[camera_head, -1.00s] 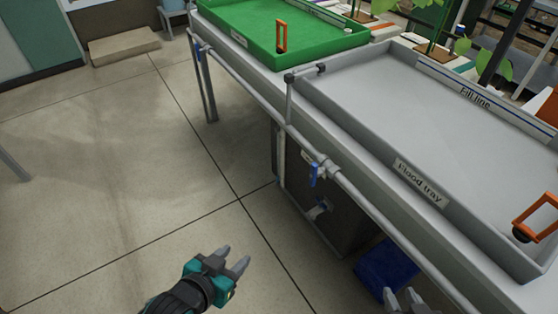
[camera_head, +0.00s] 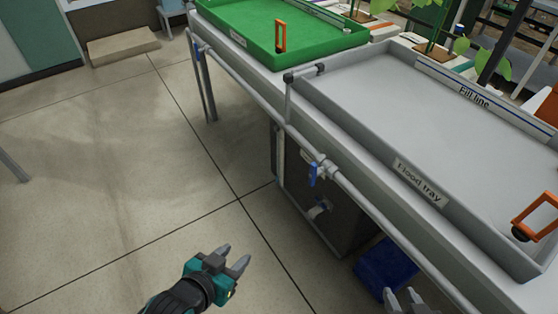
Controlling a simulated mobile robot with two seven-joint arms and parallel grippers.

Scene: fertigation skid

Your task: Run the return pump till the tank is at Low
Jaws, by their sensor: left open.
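A dark tank (camera_head: 335,222) stands on the floor under the bench, partly hidden by the bench edge and pipe. Its level marks cannot be read, and no pump or pump switch can be made out for sure. A blue-handled valve (camera_head: 313,174) sits on the grey pipe along the bench front. The grey flood tray (camera_head: 385,130), labelled "Flood tray", is on the bench. My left gripper (camera_head: 238,256) is open and empty over the floor, left of the tank and apart from it. My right gripper (camera_head: 403,298) shows only its fingertips at the bottom edge; its opening is unclear.
A green tray (camera_head: 258,32) with an orange handle stands at the far bench end. Another orange handle (camera_head: 535,215) is in the flood tray's near corner. A blue object (camera_head: 385,268) lies under the bench. The floor (camera_head: 110,170) at left is clear.

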